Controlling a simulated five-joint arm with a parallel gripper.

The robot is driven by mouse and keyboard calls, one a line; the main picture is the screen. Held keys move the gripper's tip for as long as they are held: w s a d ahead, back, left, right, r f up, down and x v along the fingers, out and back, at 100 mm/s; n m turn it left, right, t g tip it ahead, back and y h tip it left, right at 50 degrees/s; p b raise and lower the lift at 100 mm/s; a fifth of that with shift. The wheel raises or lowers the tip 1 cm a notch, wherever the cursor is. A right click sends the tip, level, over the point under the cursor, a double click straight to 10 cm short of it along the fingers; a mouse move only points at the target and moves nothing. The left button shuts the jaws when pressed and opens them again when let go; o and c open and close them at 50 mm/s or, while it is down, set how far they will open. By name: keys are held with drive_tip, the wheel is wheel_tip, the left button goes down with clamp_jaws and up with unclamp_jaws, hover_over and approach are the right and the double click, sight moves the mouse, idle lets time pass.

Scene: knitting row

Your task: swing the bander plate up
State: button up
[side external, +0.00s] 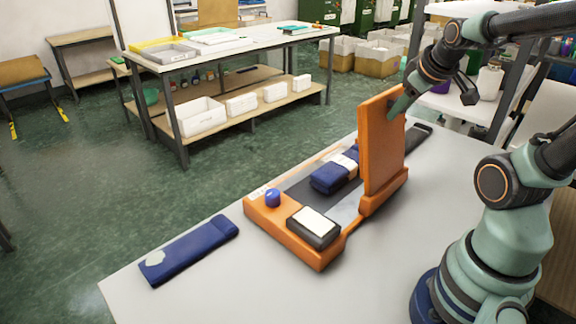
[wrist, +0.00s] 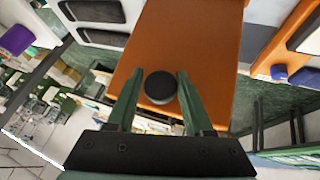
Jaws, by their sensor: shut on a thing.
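The orange bander plate (side external: 380,150) stands about upright at the right end of the orange bander base (side external: 283,241). Its face with a round black knob (wrist: 161,87) fills the middle of the wrist view, where the plate (wrist: 190,40) also shows. My gripper (side external: 396,106) is at the upper right side of the plate. In the wrist view its two green fingers are on either side of the knob, shut on it. A rolled navy textile with a white band (side external: 335,173) lies on the base's dark bed, left of the plate.
The base carries a blue button (side external: 273,197) and a black box with a white top (side external: 314,225). A flat navy piece (side external: 188,250) lies on the grey table (side external: 260,290) at left. The table's front middle is clear. A shelved bench (side external: 230,45) stands behind.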

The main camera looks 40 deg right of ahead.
drive_tip(key=shift+d+r, duration=0.2)
drive_tip(key=shift+r, duration=0.15)
drive_tip(key=shift+s+f, duration=0.2)
drive_tip(key=shift+s, duration=1.4)
drive_tip(key=shift+s+f+g, duration=0.35)
drive_tip(key=shift+s, duration=0.45)
drive_tip(key=shift+s+f+g, duration=0.3)
drive_tip(key=shift+s+g, duration=0.05)
drive_tip(key=shift+s, duration=0.45)
drive_tip(key=shift+c, duration=0.4)
